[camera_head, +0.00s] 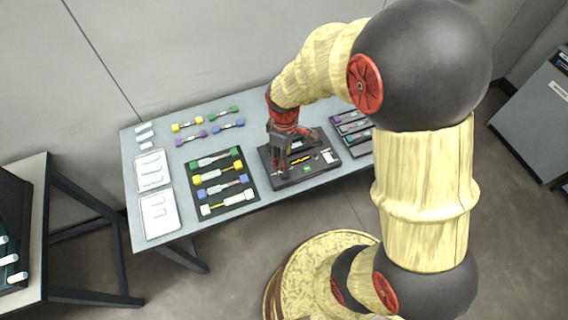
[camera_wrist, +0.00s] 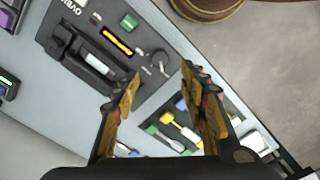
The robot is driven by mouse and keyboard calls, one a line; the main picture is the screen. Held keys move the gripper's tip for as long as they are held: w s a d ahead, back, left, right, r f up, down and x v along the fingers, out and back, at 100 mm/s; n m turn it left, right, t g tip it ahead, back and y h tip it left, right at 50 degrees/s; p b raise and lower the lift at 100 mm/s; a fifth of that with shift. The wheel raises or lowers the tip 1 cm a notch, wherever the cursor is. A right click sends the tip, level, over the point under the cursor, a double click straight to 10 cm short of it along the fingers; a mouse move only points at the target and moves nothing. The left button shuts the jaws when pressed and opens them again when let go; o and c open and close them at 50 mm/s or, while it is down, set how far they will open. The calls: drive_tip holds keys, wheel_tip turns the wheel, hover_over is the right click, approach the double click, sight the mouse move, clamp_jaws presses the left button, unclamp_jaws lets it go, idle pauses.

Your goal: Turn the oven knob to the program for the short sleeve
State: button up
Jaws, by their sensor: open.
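The oven (camera_head: 318,172) is a dark flat unit on the table, with a yellow bar, a green button and a white label. In the wrist view the oven (camera_wrist: 72,53) fills the upper left, with "OVEN" lettering at its edge. A small round grey part (camera_wrist: 159,62), which looks like the knob, sits at the oven's near edge, just beyond my fingertips. Its pointer setting is too small to read. My gripper (camera_wrist: 162,78) is open and empty, its two fingers apart. In the head view my gripper (camera_head: 285,158) is over the oven's left part and hides some of it.
A dark mat (camera_head: 206,173) with several coloured-end holders lies left of the oven; more holders stand behind it. White trays (camera_head: 160,226) are at the table's left end. A dark rack (camera_head: 352,128) stands right of the oven. A second table is at far left.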

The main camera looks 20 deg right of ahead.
drive_tip(key=shift+r, duration=1.2)
drive_tip(key=s+r+m+t, duration=0.2)
drive_tip(key=s+r+m, duration=0.2)
drive_tip(key=s+r, duration=0.3)
drive_tip(key=s+r+m+t, duration=0.3)
drive_tip(key=s+r+m, duration=0.2)
drive_tip(key=r, duration=1.1)
drive_tip(key=shift+s+t, duration=0.3)
drive_tip(key=shift+s, duration=0.75)
